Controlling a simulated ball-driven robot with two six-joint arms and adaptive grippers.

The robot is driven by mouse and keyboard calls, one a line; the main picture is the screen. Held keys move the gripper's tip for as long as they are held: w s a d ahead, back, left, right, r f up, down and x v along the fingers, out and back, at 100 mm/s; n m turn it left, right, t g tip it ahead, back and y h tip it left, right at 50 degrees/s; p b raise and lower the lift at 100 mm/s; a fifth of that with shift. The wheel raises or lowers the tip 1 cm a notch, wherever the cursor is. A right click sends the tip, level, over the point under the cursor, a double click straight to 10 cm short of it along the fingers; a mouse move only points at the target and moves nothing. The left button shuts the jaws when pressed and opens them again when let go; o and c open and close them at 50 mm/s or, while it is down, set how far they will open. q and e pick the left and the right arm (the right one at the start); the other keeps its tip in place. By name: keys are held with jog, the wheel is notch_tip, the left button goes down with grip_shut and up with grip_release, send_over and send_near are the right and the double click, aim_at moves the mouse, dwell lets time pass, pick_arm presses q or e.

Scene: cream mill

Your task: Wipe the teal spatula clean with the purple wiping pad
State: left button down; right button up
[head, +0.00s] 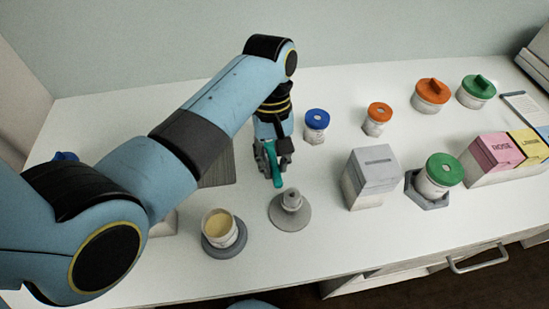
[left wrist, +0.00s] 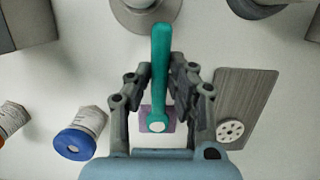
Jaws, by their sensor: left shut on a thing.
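My left gripper (head: 268,160) is shut on the teal spatula (head: 275,168) above the middle of the counter. In the left wrist view the spatula (left wrist: 161,70) runs lengthwise between the fingers of the gripper (left wrist: 162,75), with a pale cream patch on its near, rounded end. The purple wiping pad (left wrist: 145,112) shows partly behind that end; the spatula and fingers cover some of it. I cannot tell whether spatula and pad touch. The pad is hidden in the head view. My right gripper is not in view.
A grey round stand (head: 290,212) and an open jar of cream (head: 220,228) stand in front. A dark board (head: 218,172) lies left of the gripper. A blue-lidded jar (head: 317,122) is to the right, then a grey box (head: 372,175) and a green-lidded jar (head: 438,175).

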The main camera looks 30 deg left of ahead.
pick_arm(q)
jog(key=shift+f, duration=0.3)
dwell(0.8)
jog(key=shift+s+d, duration=0.1)
jog(key=shift+s+d, duration=0.35)
jog(key=shift+s, duration=0.2)
jog(key=shift+w+a, duration=0.1)
jog(key=shift+w, duration=0.05)
dwell(0.7)
dwell(0.9)
